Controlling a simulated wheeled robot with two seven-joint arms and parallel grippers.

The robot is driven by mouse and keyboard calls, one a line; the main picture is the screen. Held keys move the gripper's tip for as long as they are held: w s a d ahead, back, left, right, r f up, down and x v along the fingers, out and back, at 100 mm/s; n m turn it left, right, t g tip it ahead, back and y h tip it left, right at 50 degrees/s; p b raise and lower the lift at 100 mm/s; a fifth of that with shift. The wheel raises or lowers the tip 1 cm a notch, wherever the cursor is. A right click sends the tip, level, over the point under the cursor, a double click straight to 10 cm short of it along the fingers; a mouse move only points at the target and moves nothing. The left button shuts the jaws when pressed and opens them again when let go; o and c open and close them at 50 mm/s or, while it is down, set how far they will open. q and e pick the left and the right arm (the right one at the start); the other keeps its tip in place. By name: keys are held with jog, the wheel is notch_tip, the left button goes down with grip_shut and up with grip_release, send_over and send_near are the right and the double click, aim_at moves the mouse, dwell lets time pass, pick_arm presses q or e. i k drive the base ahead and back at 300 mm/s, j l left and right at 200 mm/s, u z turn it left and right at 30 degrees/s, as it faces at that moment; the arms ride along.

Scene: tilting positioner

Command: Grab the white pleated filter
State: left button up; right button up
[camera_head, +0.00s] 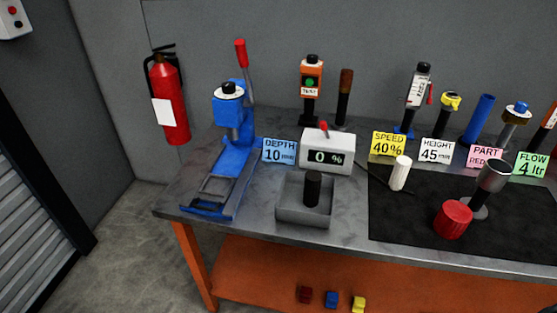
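The white filter (399,173) is a small white cylinder standing slightly tilted on the bench, at the back left part of the black mat (420,225). Its pleats are too small to make out. A thin dark rod or cable runs on the mat close to its base. Neither of my grippers shows in the head view, so nothing is seen touching the filter.
A red ribbed cap (453,219) and a grey cup on a stand (493,175) are to its right. Left are a grey tray (302,218) holding a black cylinder, a white display box (327,152) and a blue press (228,155). Signs and tools line the back.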

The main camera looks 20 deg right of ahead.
aim_at(403, 164)
jog(key=z, duration=1.5)
jog(key=i+l, duration=0.15)
jog(key=l, duration=0.2)
jog(key=i+l+u, duration=0.15)
jog(key=l, duration=0.2)
jog(key=i+l, duration=0.15)
jog(key=l, duration=0.25)
jog(key=i+l+u, duration=0.1)
jog(key=l, duration=0.25)
jog(key=i+l+u, duration=0.1)
jog(key=l, duration=0.3)
jog(key=i, duration=0.1)
